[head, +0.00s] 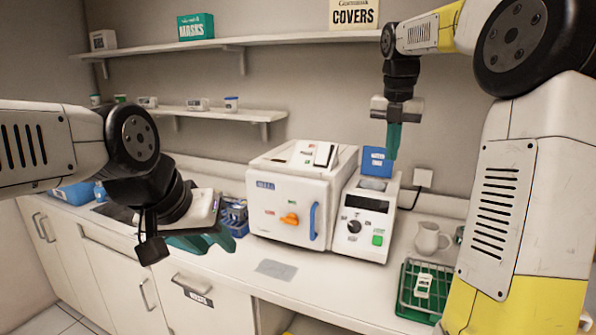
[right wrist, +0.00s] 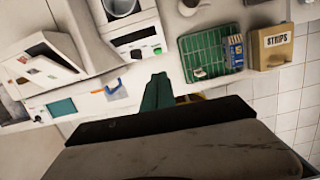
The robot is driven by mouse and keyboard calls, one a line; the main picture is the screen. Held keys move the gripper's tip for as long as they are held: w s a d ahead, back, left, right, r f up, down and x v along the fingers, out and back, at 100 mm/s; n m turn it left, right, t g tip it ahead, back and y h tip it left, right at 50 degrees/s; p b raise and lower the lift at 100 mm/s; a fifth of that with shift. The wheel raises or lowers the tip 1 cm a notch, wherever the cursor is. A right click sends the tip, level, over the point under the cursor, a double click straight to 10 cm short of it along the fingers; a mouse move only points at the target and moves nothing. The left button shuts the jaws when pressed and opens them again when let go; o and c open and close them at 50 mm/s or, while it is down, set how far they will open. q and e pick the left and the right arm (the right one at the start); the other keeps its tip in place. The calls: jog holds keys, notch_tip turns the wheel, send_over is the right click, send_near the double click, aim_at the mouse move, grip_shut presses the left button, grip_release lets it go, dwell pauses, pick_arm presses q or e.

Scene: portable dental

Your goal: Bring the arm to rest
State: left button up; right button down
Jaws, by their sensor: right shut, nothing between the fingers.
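My right gripper (head: 393,148) hangs with its teal fingers pointing down, raised in front of the wall above the white device with a dark display (head: 366,215). Its fingers are together and empty. In the right wrist view the shut fingers (right wrist: 157,92) show above the counter scene, with nothing between them. My left gripper (head: 205,242) is low at the left, over the counter's front edge. Its teal fingers are partly hidden by its own wrist, so its opening is unclear.
A white box-shaped machine with an orange knob (head: 290,205) stands mid-counter. A green rack (head: 405,300), a white jug (head: 428,238) and a STRIPS box (right wrist: 271,46) are to the right. A grey mat (head: 276,269) lies in front. Wall shelves (head: 290,40) run behind.

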jog(key=s+a+f+m+t+y, duration=0.1)
jog(key=s+a+f+m, duration=0.2)
jog(key=s+m, duration=0.5)
jog(key=s+a+f+m+t+y, duration=0.1)
jog(key=s+a+f+m+t, duration=0.1)
jog(key=s+m, duration=0.6)
jog(key=s+a+f+m+t, duration=0.1)
jog(key=s+a+f+m, duration=0.2)
jog(key=s+m, duration=0.5)
jog(key=f+m, duration=0.1)
jog(key=m, duration=0.5)
jog(key=shift+s+a+y, duration=0.3)
jog(key=shift+s+y, duration=0.05)
jog(key=shift+y, duration=0.05)
